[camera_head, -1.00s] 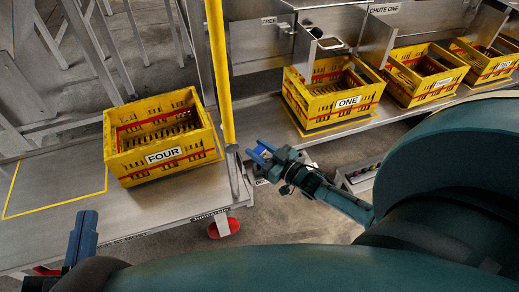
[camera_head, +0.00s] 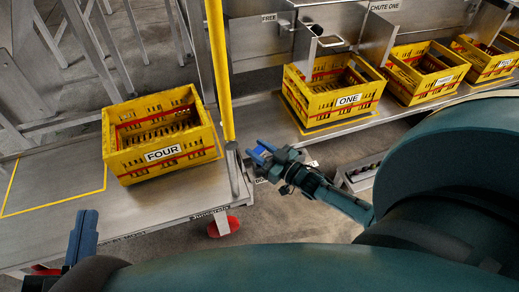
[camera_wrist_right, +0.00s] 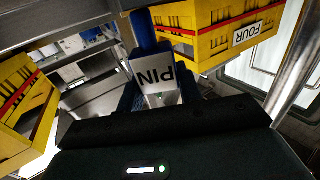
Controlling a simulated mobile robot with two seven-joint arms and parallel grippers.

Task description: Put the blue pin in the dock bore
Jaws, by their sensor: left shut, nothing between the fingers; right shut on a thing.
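My right gripper (camera_head: 263,157) is shut on the pin, near the yellow post between the two metal benches. In the right wrist view the pin's white block (camera_wrist_right: 153,78) reads PIN upside down, and a blue shaft (camera_wrist_right: 142,30) extends from it towards crate FOUR. In the head view I cannot clearly separate the pin from the blue fingertips. A white label (camera_head: 260,181), mostly hidden behind the right gripper, seems to begin with DO. I cannot make out the dock bore. My left gripper (camera_head: 82,234) is shut and empty at the lower left, above the left bench's front edge.
Yellow crate FOUR (camera_head: 122,166) stands on the left bench (camera_head: 110,212), beside a yellow-outlined bare area. Yellow crate ONE (camera_head: 340,104) and several more stand along the right bench. The yellow post (camera_head: 219,65) rises close to the right gripper. A red caster (camera_head: 231,225) is below.

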